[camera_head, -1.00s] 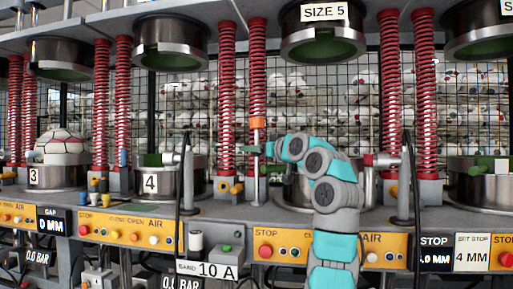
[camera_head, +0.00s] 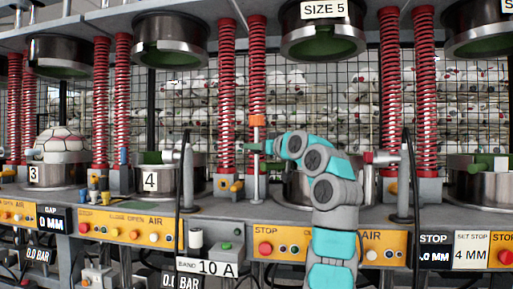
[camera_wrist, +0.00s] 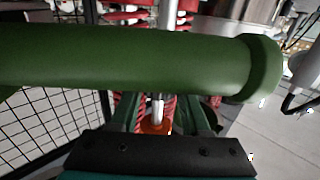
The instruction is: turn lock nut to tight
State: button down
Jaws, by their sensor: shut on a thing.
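A silver upright rod (camera_head: 256,175) with an orange collar (camera_head: 257,121) stands left of the SIZE 5 press. In the wrist view the thick green bar (camera_wrist: 130,60) with a wider end cap lies across the picture, over my gripper's fingers (camera_wrist: 165,115). The orange collar (camera_wrist: 156,127) shows between the fingers. The fingertips and the thread are hidden.
Red springs (camera_head: 226,100) stand close behind the rod. The upper mould (camera_head: 322,38) labelled SIZE 5 hangs above my arm. Yellow button panels (camera_head: 283,246) run along the front.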

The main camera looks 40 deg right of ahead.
jog(key=shift+a+f+m+h+b, duration=0.15)
jog(key=shift+f+m+h+b, duration=0.2)
jog(key=shift+h+b, duration=0.55)
jog(key=shift+r+m+h+b, duration=0.3)
jog(key=shift+m+h+b, duration=0.15)
jog(key=shift+b, duration=0.2)
jog(key=shift+r, duration=0.1)
jog(key=shift+c, duration=1.9)
grip_release()
jog(key=b+v, duration=0.1)
jog(key=v, duration=0.6)
jog(key=shift+s+r+b, duration=0.1)
jog(key=shift+s+b, duration=0.25)
jog(key=shift+s, duration=0.1)
